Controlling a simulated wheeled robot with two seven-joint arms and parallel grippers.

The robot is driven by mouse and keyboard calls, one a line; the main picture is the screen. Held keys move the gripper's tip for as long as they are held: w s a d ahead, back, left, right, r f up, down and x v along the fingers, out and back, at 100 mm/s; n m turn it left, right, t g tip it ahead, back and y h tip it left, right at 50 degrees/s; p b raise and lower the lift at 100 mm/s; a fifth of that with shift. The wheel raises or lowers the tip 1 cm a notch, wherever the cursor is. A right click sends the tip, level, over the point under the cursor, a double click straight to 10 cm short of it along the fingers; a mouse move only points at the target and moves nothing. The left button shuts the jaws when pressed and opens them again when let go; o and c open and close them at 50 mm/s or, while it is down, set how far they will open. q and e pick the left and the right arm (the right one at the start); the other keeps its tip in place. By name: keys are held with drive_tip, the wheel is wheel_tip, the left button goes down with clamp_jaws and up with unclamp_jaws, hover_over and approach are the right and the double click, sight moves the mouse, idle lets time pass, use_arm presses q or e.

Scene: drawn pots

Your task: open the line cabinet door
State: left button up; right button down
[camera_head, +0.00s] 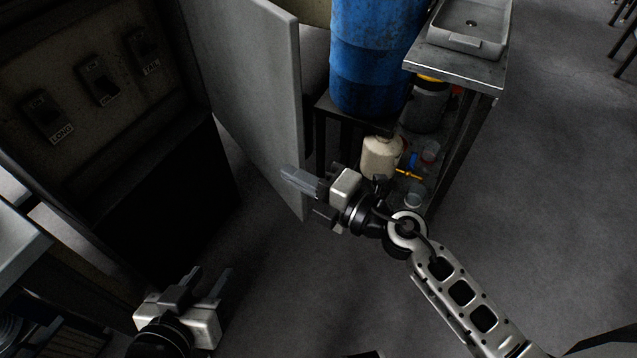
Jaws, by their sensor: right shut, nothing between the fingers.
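The line cabinet (120,130) stands at the left with its interior showing, including a panel of labelled switches. Its grey door (250,85) stands swung out to the right of the opening. My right gripper (290,177) is shut and empty at the lower right edge of the door, pointing left; I cannot tell whether it touches the door. My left gripper (207,280) is low in front of the cabinet, with its two fingers apart and nothing between them.
A blue barrel (372,55) stands on a dark stand right of the door. A beige jug (381,157) and small containers sit below.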

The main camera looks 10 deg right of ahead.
sight(299, 158)
use_arm(q)
drive_tip(key=shift+w+f+b, duration=0.1)
drive_tip(key=shift+f+b, duration=0.15)
drive_tip(key=shift+b, duration=0.4)
use_arm(e)
drive_tip(key=shift+w+d, duration=0.25)
drive_tip(key=shift+w, duration=0.85)
drive_tip(key=shift+w+d, duration=0.2)
drive_tip(key=shift+w, duration=0.85)
